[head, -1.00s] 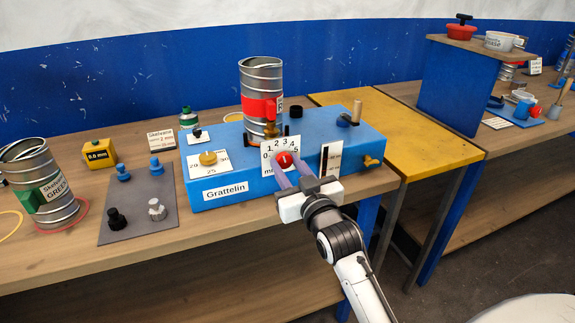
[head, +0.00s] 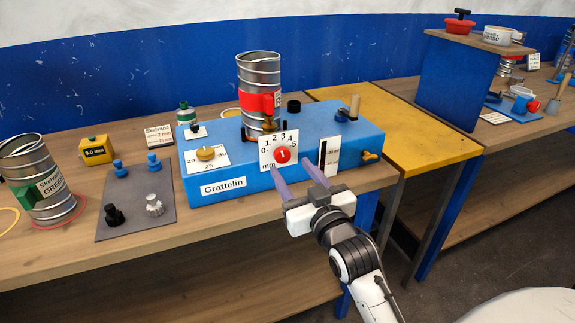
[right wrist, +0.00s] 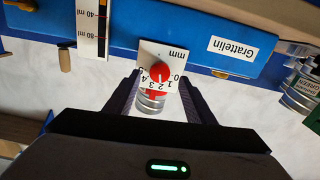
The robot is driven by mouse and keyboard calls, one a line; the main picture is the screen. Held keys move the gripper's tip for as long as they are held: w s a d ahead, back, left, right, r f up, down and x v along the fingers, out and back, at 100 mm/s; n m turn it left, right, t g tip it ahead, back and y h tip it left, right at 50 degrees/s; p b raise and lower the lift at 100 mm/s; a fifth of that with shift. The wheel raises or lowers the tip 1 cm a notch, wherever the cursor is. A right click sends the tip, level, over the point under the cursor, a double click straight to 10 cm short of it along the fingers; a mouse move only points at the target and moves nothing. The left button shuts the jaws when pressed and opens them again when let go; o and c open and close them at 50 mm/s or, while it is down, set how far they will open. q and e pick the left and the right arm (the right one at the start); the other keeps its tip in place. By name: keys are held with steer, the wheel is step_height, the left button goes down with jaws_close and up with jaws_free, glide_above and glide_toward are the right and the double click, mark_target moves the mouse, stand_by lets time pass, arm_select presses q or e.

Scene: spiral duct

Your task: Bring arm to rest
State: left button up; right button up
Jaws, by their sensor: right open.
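My right gripper (head: 296,188) is open and empty. It is in front of the blue Grattelin box (head: 235,178), close to its front face. The red dial knob (head: 282,155) on the white scale plate marked 0 to 5 mm lies just beyond the fingertips. In the right wrist view the red knob (right wrist: 158,71) shows between the two fingers (right wrist: 155,97), with no finger touching it. A spiral duct with a red band (head: 258,103) stands upright on the box. My left gripper is not in view.
A spiral duct with a green label (head: 45,185) stands at the left on the wooden table (head: 85,258). A grey mat (head: 135,205) holds blue, black and silver knobs. A yellow table section (head: 385,125) and a blue stand (head: 455,82) are at the right. Space before the table is clear.

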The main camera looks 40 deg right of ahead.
steer(key=v, duration=0.2)
steer(key=shift+s, duration=0.35)
steer(key=s+a+f+n+g+y, duration=0.15)
steer(key=a+f, duration=0.25)
steer(key=f, duration=0.4)
steer(key=s+a+f+n+g+y, duration=0.1)
steer(key=s+a+f+g+y, duration=0.2)
steer(key=f, duration=0.6)
steer(key=s+a+f+g+y, duration=0.1)
steer(key=s+a+f+g, duration=0.1)
steer(key=s+a+f, duration=0.3)
steer(key=s+a+f+n+g+y, duration=0.1)
steer(key=s+a+f, duration=0.4)
steer(key=s+f, duration=0.6)
steer(key=shift+f+g, duration=0.6)
steer(key=shift+g, duration=0.15)
